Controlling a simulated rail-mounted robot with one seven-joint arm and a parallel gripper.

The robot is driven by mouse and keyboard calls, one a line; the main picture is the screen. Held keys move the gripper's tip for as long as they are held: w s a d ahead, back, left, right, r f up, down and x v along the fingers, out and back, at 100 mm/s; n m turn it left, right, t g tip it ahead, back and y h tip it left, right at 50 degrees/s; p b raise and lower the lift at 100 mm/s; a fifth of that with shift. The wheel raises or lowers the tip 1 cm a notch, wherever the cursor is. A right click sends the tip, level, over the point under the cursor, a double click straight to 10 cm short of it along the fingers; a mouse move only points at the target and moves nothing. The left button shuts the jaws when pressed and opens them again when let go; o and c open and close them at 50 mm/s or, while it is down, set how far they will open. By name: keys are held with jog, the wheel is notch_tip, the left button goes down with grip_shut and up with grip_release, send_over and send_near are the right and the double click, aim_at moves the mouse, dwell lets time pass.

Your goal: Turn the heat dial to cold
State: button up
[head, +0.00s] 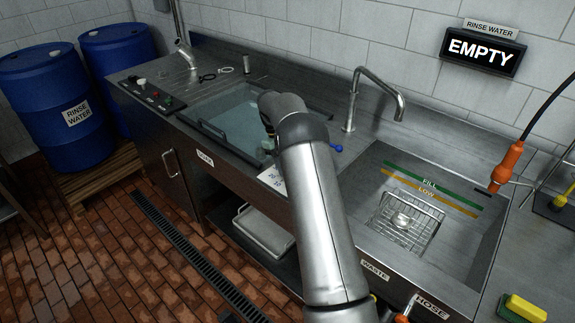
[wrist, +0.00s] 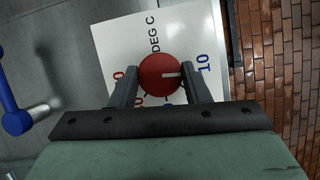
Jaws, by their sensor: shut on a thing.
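The heat dial (wrist: 161,73) is a round red knob with a white pointer line, seen in the wrist view on a white plate (wrist: 120,45) marked "DEG C". The pointer line points right, toward a blue "10". Red figures show partly at the left of the dial, and more marks below it are partly hidden. My gripper (wrist: 160,84) has one dark finger on each side of the dial and is shut on it. In the head view my arm hides the dial and my gripper; part of the white plate (head: 272,179) shows beside the arm.
A blue-handled lever (wrist: 15,120) is left of the plate in the wrist view; its blue end (head: 336,147) also shows in the head view. A filled basin (head: 225,112) lies behind my arm, and a sink (head: 450,225) with a wire basket (head: 408,220) lies right. A sign (head: 482,52) reads "EMPTY".

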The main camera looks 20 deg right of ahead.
jog(key=shift+n, duration=0.5)
jog(key=o, duration=1)
jog(key=shift+c, duration=0.2)
jog(key=shift+r, duration=0.1)
